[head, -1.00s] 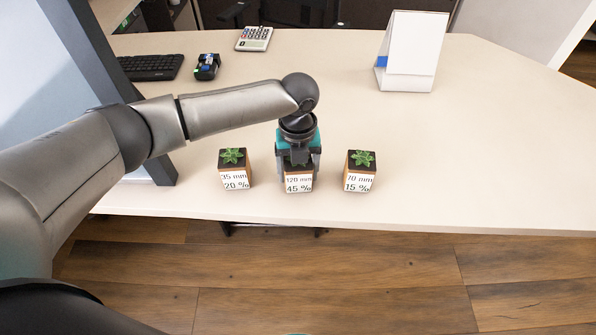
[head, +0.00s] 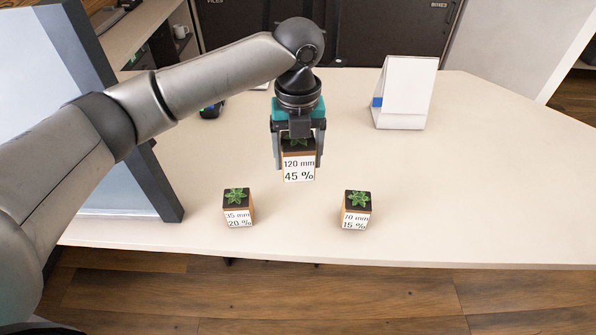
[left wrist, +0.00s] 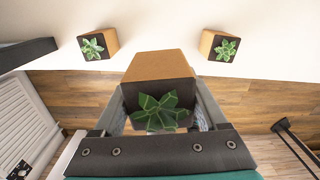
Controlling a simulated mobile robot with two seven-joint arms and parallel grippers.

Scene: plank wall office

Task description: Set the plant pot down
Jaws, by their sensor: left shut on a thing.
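My left gripper (head: 298,150) is shut on the middle plant pot (head: 299,172), a small square pot with a green plant and a white label reading 120 mm, 45 %. The pot hangs upright above the desk (head: 480,190). The left wrist view shows the held pot (left wrist: 158,68) between the two fingers, its plant toward the palm. Two similar pots stand on the desk: one labelled 35 mm, 20 % (head: 238,217) to the left and one labelled 70 mm, 15 % (head: 356,220) to the right. My right gripper is not in view.
A white tent-shaped card (head: 405,90) stands on the desk at the back right. A large grey-framed panel (head: 150,175) stands at the left. The desk's front edge runs just in front of the two standing pots. The right side of the desk is clear.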

